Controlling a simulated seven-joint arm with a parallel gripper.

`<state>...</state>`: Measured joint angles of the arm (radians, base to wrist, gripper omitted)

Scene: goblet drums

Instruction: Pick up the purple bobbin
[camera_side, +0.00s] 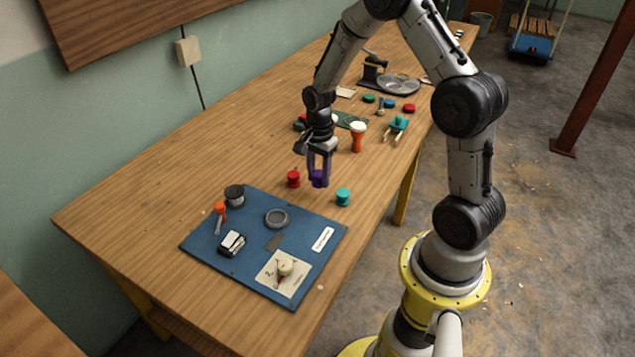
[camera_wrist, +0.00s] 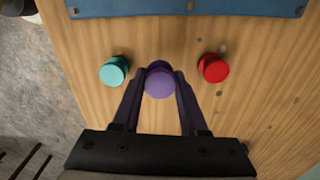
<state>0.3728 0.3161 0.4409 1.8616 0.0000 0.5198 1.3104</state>
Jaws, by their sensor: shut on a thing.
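The purple bobbin (camera_side: 318,179) is between the fingers of my gripper (camera_side: 319,183) in the side view. In the wrist view the purple bobbin (camera_wrist: 159,80) sits between the dark purple fingertips of my gripper (camera_wrist: 160,84), which are shut on it. It appears to be at or very near the table surface; I cannot tell whether it touches the wood. A red bobbin (camera_side: 293,179) stands to its left in the side view, and a teal bobbin (camera_side: 343,197) to its right. Both stand apart from my fingers. The fingers hide part of the purple bobbin in the side view.
A blue mat (camera_side: 213,246) with a black pot, a grey ring, a white card and small items lies in front. Behind my gripper stand an orange goblet drum (camera_side: 357,137) and a teal-topped item (camera_side: 398,124). Bare wood surrounds the bobbins.

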